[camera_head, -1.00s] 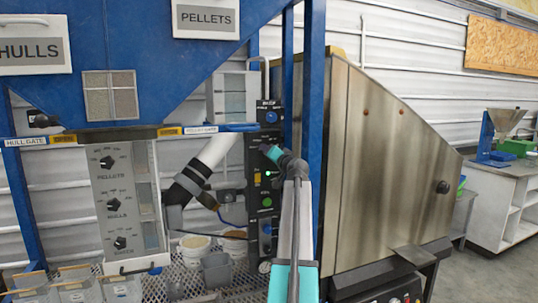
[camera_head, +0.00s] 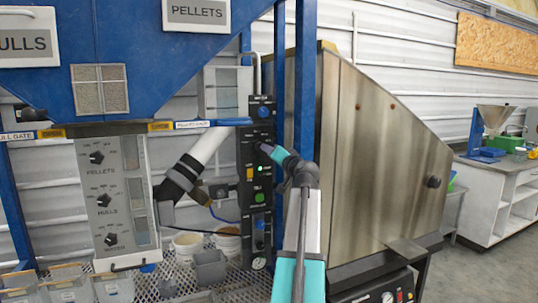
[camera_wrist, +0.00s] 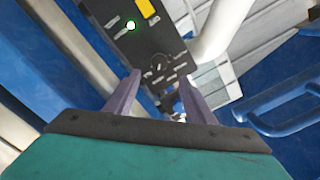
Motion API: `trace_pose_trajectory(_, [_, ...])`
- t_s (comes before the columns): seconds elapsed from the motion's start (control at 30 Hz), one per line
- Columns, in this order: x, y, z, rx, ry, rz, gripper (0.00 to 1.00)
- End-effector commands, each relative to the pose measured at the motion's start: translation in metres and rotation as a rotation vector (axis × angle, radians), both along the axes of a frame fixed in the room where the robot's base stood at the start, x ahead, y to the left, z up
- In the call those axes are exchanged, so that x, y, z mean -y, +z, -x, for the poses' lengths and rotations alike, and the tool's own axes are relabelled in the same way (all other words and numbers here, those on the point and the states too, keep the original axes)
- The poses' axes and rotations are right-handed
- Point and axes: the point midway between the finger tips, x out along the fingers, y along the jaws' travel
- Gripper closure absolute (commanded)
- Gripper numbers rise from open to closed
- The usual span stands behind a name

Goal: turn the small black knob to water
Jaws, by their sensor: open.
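A tall black control panel (camera_head: 250,215) stands left of a blue post in the head view. In the wrist view, a small black knob (camera_wrist: 160,64) sits on this panel with several small labels around it. The labels are too small to read, and where the knob points is unclear. My gripper (camera_wrist: 160,79) is open, its two fingers on either side of the knob in the picture. I cannot tell whether they touch it. In the head view, my gripper (camera_head: 265,149) is at the panel's upper part and partly covers it.
The panel also has a blue button (camera_head: 263,112), a lit green light (camera_head: 260,168) and a green button (camera_head: 259,197). A grey panel (camera_head: 128,222) with three black knobs stands left. The blue post (camera_head: 305,90) and steel housing (camera_head: 375,160) are close right of the panel.

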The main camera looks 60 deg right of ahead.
Motion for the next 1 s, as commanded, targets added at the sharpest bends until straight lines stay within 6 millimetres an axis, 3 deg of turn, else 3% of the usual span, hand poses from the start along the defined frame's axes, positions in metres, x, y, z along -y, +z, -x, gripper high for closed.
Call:
trace_pose_trajectory(0.33, [-0.017,0.000,0.021,0.001,0.001,0.000,0.51])
trace_pose_trajectory(1.0, [-0.018,-0.003,0.019,-0.003,0.005,-0.004,0.51])
